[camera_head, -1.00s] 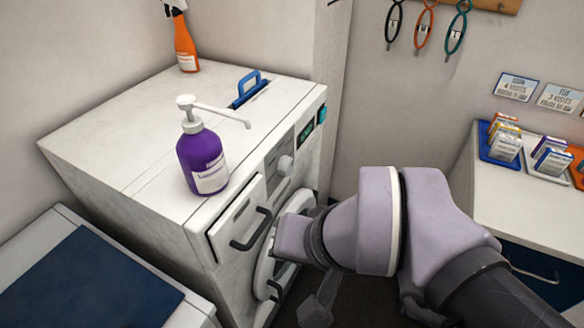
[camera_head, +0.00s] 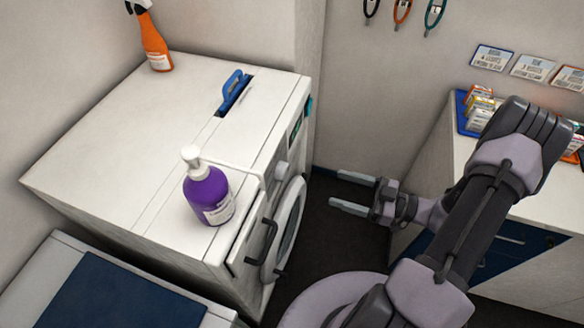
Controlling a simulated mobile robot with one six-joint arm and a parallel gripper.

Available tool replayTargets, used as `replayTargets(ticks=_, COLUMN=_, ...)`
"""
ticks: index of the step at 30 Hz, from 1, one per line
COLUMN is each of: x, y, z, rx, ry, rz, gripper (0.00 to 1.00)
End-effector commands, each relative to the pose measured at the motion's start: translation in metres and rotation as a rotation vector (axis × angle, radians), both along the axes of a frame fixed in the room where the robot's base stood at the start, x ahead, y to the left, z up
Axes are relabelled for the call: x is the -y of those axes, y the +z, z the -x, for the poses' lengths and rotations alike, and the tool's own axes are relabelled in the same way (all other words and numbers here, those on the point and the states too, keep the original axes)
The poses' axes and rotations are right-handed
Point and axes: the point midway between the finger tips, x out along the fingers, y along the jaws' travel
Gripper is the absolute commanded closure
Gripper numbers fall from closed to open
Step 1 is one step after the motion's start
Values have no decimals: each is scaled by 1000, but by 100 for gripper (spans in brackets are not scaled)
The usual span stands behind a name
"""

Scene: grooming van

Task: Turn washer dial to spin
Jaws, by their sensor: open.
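The white washer (camera_head: 130,150) stands at the left, its front facing right and seen at a steep angle. Dial markings are too small to read. The round door (camera_head: 291,228) is below the dial, and a dark drawer handle (camera_head: 262,241) is at the near end. My gripper (camera_head: 345,190) is open and empty, in the air to the right of the dial, its two fingers pointing left and apart from the washer.
A purple pump bottle (camera_head: 209,195) stands on the washer top near the front edge, its nozzle reaching over the panel. An orange spray bottle (camera_head: 156,45) and blue brush (camera_head: 233,92) are farther back. A counter (camera_head: 545,208) is at the right; dark floor lies between.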

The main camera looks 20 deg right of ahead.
Motion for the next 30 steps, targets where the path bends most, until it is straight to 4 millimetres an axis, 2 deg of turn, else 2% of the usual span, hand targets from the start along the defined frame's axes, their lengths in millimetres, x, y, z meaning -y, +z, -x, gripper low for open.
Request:
replayTargets(ticks=1, x=-14, y=-2, z=-8, rx=0, ry=8, rz=0, gripper=31)
replayTargets(ticks=6, x=-57, y=-2, z=-39, rx=1, ry=9, rz=2, gripper=31)
replayTargets(ticks=12, x=-97, y=-2, z=-68, rx=3, ry=9, rz=5, gripper=31)
replayTargets(ticks=18, x=-112, y=-1, z=-80, rx=2, ry=6, rz=5, gripper=31)
replayTargets(ticks=26, x=-114, y=0, z=-81, rx=3, ry=5, rz=5, gripper=31)
replayTargets(ticks=30, x=-113, y=0, z=-81, rx=3, ry=5, rz=5, gripper=57)
